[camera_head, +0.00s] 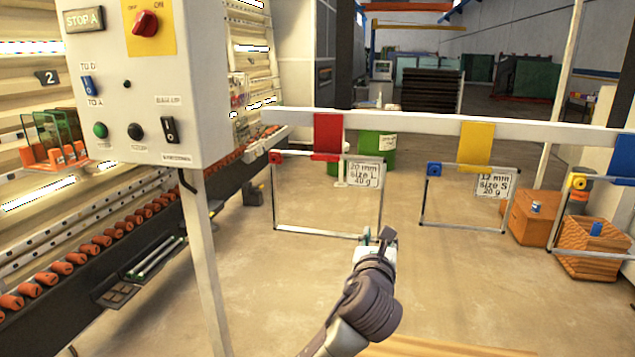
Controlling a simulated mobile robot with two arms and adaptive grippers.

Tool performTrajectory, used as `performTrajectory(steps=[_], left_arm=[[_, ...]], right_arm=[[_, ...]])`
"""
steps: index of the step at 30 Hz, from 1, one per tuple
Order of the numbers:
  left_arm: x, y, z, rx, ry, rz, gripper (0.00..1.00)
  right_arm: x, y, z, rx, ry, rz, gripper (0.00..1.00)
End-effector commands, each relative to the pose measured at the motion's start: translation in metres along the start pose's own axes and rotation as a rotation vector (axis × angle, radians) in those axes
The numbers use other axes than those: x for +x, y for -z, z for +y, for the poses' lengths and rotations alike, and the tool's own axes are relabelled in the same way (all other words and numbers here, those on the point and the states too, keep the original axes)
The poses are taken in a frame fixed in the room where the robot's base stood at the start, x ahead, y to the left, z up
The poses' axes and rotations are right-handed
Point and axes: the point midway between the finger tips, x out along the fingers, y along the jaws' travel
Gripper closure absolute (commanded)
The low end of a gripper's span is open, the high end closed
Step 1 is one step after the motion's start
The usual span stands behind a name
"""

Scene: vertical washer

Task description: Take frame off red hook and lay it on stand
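A red hook (328,136) hangs from a white horizontal rail. A thin metal frame (318,233) hangs upright at it, with a red corner piece and a label reading "20 mm size L 40 g". My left gripper (377,237) is at the frame's lower right corner, its fingertips pointing up and overlapping that corner in the picture. I cannot tell whether they touch or grip it, and the corner is partly hidden. My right gripper is not in view. A pale wooden surface (435,347) shows at the bottom edge; I cannot tell whether it is the stand.
The white rail (400,126) also bears a yellow hook (477,142) with a smaller frame (465,227) and a blue hook (622,158) at right. A control box (150,80) on a post and the washer stand left. Wooden crates (590,238) stand right. Open floor lies between.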

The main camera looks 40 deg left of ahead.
Motion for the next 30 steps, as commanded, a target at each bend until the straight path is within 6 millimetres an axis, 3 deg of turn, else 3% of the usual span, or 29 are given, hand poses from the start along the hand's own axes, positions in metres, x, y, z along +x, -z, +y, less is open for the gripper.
performTrajectory(steps=[3, 6, 15, 23, 30], left_arm=[[0.004, -0.022, 0.001, 0.077, -0.011, -0.044, 0.62], [0.017, -0.026, 0.002, 0.095, -0.016, -0.049, 0.62], [0.073, -0.028, 0.002, 0.091, -0.013, -0.046, 0.62], [0.093, -0.029, 0.002, 0.089, -0.012, -0.046, 0.62], [0.128, -0.033, 0.003, 0.090, -0.013, -0.046, 0.62]], right_arm=[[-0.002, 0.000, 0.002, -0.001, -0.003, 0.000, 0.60], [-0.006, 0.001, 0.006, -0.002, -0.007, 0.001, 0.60], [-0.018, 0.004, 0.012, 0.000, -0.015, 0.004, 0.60], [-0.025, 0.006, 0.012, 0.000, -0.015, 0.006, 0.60], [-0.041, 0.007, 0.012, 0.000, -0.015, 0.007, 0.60]])
